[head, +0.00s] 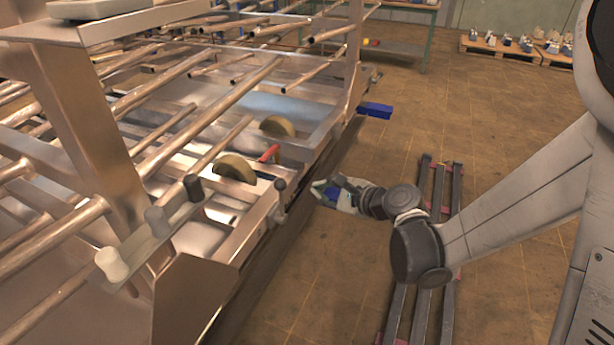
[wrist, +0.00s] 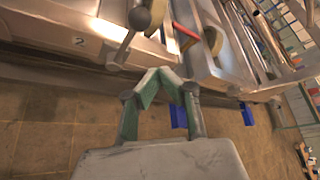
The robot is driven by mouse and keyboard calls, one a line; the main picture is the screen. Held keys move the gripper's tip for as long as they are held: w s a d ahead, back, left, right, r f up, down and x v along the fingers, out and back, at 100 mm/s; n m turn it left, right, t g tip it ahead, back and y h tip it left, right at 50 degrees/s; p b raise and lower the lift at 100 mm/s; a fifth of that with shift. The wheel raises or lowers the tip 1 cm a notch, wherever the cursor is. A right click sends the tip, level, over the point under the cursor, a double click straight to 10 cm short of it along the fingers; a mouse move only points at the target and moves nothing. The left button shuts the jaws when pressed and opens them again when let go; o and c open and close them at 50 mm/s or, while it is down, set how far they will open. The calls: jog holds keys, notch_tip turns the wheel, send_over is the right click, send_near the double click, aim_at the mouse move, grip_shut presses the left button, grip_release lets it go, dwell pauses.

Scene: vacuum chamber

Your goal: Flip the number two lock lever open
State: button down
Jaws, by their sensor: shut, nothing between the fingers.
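The number two lock lever, a metal rod with a dark ball knob (head: 281,185), stands at the edge of the metal frame in the head view. In the wrist view its ball knob (wrist: 139,18) is at the top, right of a plate marked "2" (wrist: 80,42). My gripper (head: 318,190) is just right of the lever, outside the frame, in the head view. In the wrist view my gripper's green-lined fingers (wrist: 160,72) meet at their tips, empty and below the knob. They look apart from the lever.
A red handle (head: 268,153) and brass half-discs (head: 235,168) sit on the frame beyond the lever. A blue piece (head: 375,110) juts out farther back. Floor rails (head: 430,230) lie under my arm.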

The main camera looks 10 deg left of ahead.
jog(key=shift+s+d+f, duration=0.2)
jog(key=shift+s+d, duration=0.4)
jog(key=shift+d, duration=0.25)
jog(key=s+d+r+n+h+p, duration=0.3)
jog(key=s+d+r+n, duration=0.1)
jog(key=d+r, duration=0.25)
jog(key=s+d+r+n+h+p, duration=0.2)
jog(key=s+d+r+n+p, duration=0.15)
jog(key=d+r, duration=0.3)
jog(key=s+d+r+n+h+p, duration=0.2)
jog(key=s+d+r+n+h, duration=0.1)
jog(key=s+d, duration=0.4)
jog(key=s+d+r+n+h+p, duration=0.3)
jog(key=s+d+r+n, duration=0.2)
jog(key=s+d, duration=0.2)
jog(key=shift+d+r+g, duration=0.3)
jog(key=shift+d, duration=0.1)
